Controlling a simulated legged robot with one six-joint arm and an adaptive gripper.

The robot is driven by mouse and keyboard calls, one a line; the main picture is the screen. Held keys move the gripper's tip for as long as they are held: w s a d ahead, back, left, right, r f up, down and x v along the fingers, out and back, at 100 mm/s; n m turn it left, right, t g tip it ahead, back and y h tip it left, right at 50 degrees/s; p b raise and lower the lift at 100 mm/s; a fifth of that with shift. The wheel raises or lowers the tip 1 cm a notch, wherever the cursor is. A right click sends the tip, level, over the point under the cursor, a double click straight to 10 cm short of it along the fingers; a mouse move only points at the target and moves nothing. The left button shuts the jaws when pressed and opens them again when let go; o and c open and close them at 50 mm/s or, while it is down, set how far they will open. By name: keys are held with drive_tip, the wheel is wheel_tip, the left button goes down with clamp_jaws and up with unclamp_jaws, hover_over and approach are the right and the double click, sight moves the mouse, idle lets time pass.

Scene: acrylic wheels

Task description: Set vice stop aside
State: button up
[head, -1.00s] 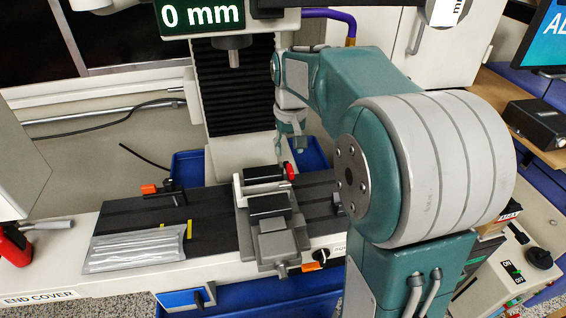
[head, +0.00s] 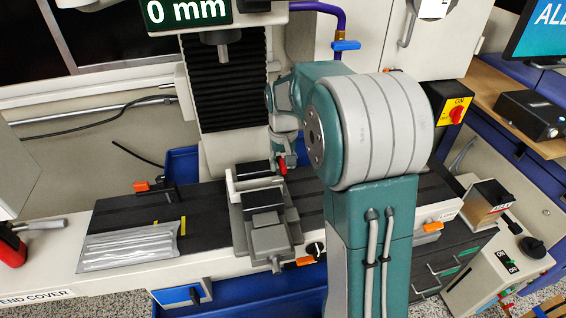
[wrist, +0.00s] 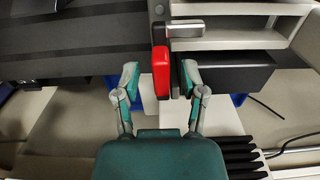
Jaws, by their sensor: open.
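The vice stop shows as a red block with a grey rod beside the vice. In the wrist view the red vice stop (wrist: 161,72) sits between the two fingers of my gripper (wrist: 160,76), which is open, with a gap on both sides. In the head view the vice stop (head: 282,166) is at the right end of the vice's back jaw, and my gripper (head: 287,157) reaches it from behind. The grey vice (head: 270,238) stands on the dark machine table; its jaws also show in the wrist view (wrist: 235,44).
The dark slotted table (head: 125,215) carries a silver ribbed packet (head: 130,247) at the left and a clamp with an orange handle (head: 155,187). A blue tray (head: 182,162) lies behind. The spindle (head: 222,45) hangs above. The table's left middle has free room.

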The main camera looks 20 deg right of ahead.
drive_tip(key=shift+a, duration=0.1)
clamp_jaws()
drive_tip(key=shift+n, duration=0.3)
drive_tip(key=w+d+n, duration=0.3)
drive_tip(key=d+n, duration=0.2)
drive_tip(key=n, duration=1.2)
drive_tip(key=shift+w+d, duration=0.2)
drive_tip(key=shift+w, duration=0.05)
drive_tip(key=shift+n, duration=0.3)
